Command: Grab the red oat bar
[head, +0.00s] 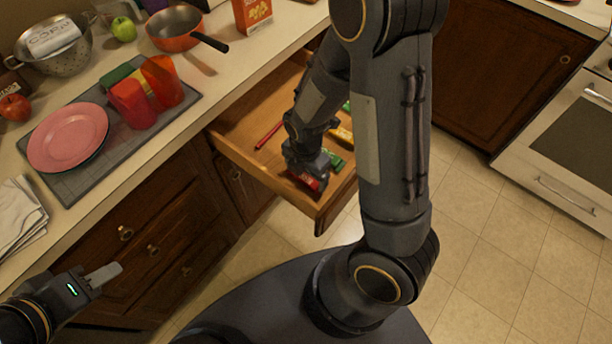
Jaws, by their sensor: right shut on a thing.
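The red oat bar (309,182) is in the open wooden drawer (233,151), near its front corner, and only part of it shows below my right gripper. My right gripper (308,170) reaches down into the drawer and is shut on the red bar. The fingertips are mostly hidden by the hand. My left gripper (100,277) is at the lower left, in front of the cabinet, away from the drawer. I cannot tell how far its fingers are apart.
The drawer also holds a thin red item (269,135), a green packet (335,160) and a yellow item (343,136). My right arm hides part of it. A pink plate (68,137) and red cups (132,103) stand on the counter's grey mat (163,128).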

